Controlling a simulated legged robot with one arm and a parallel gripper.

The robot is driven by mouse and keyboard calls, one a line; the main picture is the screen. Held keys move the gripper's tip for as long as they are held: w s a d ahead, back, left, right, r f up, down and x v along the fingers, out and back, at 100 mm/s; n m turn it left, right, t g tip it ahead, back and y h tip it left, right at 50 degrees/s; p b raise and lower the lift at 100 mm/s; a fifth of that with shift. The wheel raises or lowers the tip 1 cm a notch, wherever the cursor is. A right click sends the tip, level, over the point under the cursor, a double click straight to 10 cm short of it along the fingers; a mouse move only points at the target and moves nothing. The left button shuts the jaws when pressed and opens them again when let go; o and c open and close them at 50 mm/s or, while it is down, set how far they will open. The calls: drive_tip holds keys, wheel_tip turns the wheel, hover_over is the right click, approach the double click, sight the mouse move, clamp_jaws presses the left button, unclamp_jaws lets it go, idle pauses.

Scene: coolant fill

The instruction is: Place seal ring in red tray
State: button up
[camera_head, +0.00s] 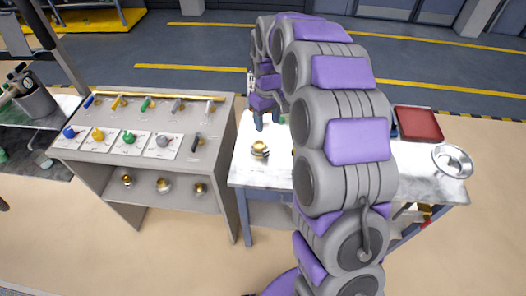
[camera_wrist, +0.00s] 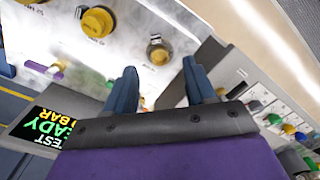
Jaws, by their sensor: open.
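My gripper (camera_head: 267,124) is open over the left part of the white-topped table (camera_head: 244,172) in the head view. Its two dark fingers (camera_wrist: 160,69) show apart in the wrist view, with nothing held between them. A brass fitting (camera_head: 260,149) stands on the table just nearer than the fingers. In the wrist view a brass fitting (camera_wrist: 158,53) shows beyond the gap between the fingertips. The red tray (camera_head: 418,124) lies on the right part of the table and looks empty. I cannot make out a seal ring; my arm hides the middle of the table.
A round silver dish (camera_head: 452,161) sits at the table's right end, near the tray. A grey bench (camera_head: 215,150) with coloured valve handles stands left of the table. The wrist view shows a larger yellow-brass part (camera_wrist: 98,21) and a display screen (camera_wrist: 45,124).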

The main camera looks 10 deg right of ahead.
sight(267, 151)
drive_tip(key=f, duration=0.4)
drive_tip(key=f+b, duration=0.1)
drive_tip(key=f, duration=0.3)
drive_tip(key=w+f+b, duration=0.1)
drive_tip(key=f, duration=0.4)
drive_tip(key=shift+w+d, duration=0.1)
wheel_tip(267, 151, down, 5)
drive_tip(key=shift+w+d+f+b, duration=0.1)
drive_tip(key=shift+b, duration=0.6)
clamp_jaws()
